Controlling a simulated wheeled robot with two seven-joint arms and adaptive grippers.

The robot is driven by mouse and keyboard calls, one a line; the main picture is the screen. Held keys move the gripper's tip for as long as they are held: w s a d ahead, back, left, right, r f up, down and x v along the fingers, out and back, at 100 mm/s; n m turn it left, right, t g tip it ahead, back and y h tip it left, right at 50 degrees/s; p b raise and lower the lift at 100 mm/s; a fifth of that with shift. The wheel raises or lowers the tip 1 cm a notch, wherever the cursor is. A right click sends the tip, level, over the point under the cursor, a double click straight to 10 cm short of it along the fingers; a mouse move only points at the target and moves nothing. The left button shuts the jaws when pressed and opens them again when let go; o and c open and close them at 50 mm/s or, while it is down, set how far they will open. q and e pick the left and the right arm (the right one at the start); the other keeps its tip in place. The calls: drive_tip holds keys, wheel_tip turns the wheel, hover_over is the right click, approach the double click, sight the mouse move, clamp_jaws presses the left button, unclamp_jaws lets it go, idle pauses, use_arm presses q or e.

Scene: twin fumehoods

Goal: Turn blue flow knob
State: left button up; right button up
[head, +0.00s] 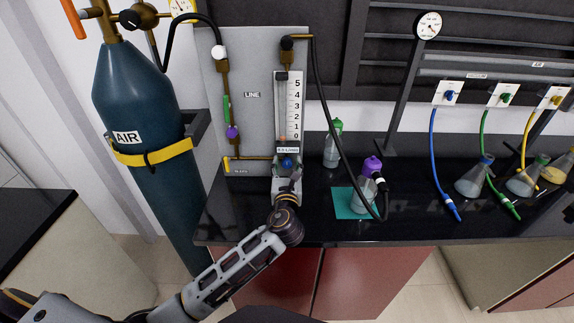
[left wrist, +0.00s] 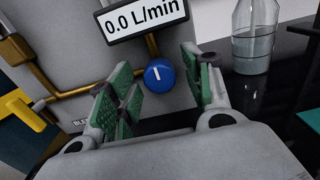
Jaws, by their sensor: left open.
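The blue flow knob (head: 288,163) is on the grey panel (head: 251,60), below the flow meter tube (head: 283,105). In the left wrist view the round blue knob (left wrist: 159,74) has a white line that stands nearly upright. A display (left wrist: 146,19) above it reads 0.0 L/min. My left gripper (head: 287,178) is just in front of the knob in the head view. In the left wrist view the left gripper (left wrist: 160,88) is open, with its green-padded fingers to the left and right of the knob. A gap shows between the fingers and the knob. My right gripper is not in view.
A blue AIR cylinder (head: 140,100) stands left of the panel. A yellow handle (left wrist: 25,115) is left of the knob. A clear bottle (left wrist: 254,40) is at the right. A purple-capped bottle (head: 364,195) stands on a teal mat (head: 341,205), with a black hose beside it.

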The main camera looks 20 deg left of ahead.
use_arm(q)
drive_tip(key=shift+w+a, duration=0.1)
drive_tip(key=shift+w, duration=0.3)
drive_tip(key=c, duration=0.8)
drive_tip(key=shift+c, duration=1)
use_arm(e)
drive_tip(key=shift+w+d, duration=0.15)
